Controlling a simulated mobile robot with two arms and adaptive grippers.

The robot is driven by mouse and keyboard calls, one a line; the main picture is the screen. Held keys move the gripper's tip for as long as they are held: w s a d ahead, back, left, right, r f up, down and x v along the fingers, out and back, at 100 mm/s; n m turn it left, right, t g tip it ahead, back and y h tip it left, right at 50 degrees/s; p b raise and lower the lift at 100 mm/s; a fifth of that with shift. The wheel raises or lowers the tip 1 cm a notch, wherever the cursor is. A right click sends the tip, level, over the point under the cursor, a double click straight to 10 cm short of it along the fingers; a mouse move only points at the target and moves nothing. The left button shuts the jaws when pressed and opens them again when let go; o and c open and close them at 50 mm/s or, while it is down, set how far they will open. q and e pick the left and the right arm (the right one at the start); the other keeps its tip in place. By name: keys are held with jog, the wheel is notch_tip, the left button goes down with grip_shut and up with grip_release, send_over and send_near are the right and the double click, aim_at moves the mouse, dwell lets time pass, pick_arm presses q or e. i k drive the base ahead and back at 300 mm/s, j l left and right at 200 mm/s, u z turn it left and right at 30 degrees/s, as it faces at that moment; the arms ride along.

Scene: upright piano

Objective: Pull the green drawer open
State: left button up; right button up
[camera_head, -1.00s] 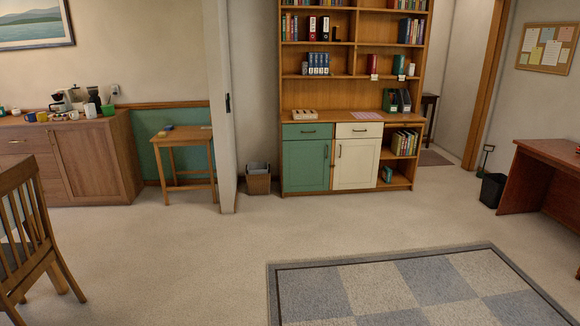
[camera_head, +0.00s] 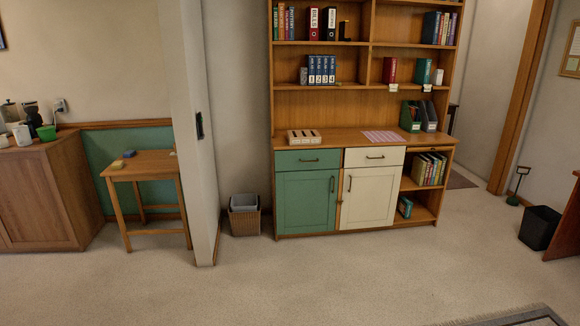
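The green drawer (camera_head: 308,160) is at the upper left of the cabinet base in the wooden bookcase (camera_head: 350,139). It looks shut, with its front flush above the green door (camera_head: 306,201). A dark horizontal handle (camera_head: 308,160) sits at the middle of its front. A cream drawer (camera_head: 375,157) is beside it on the right, above a cream door (camera_head: 368,197). Neither of my grippers shows in the head view. The cabinet stands some distance ahead across open floor.
A waste basket (camera_head: 244,214) stands on the floor left of the cabinet, by the wall end (camera_head: 190,140). A small wooden table (camera_head: 150,163) is further left. A black bin (camera_head: 540,228) is at the right. The carpet (camera_head: 300,280) before the cabinet is clear.

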aim_at(319, 158)
jog(key=i+j+z, duration=0.1)
jog(key=i, duration=2)
